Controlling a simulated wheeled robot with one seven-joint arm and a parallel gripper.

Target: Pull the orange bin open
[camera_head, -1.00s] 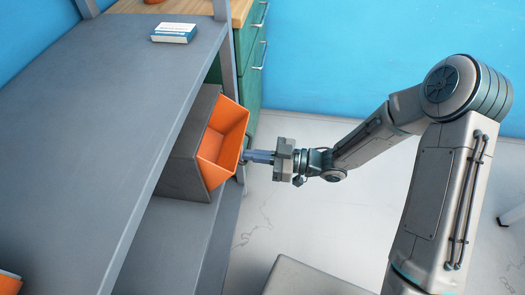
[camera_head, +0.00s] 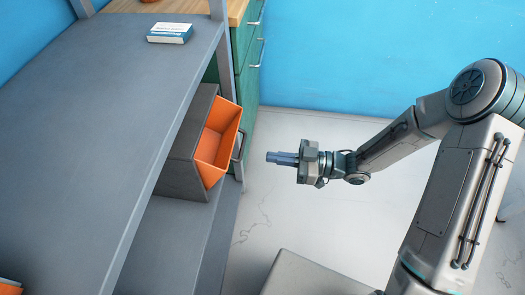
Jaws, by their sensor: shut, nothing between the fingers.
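The orange bin (camera_head: 217,143) sits in a dark grey housing (camera_head: 182,163) on the shelf below the grey top. It is tilted outward, with its open top showing and its inside looking empty. A dark handle (camera_head: 239,147) shows at its right side. My gripper (camera_head: 269,157) is shut and empty, to the right of the bin and clear of it, with its fingers pointing left toward it.
The grey shelf top (camera_head: 95,125) fills the left, with a white and blue box (camera_head: 170,33) near its far end. A green cabinet (camera_head: 247,60) stands behind. Another orange piece (camera_head: 10,287) shows at the lower left.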

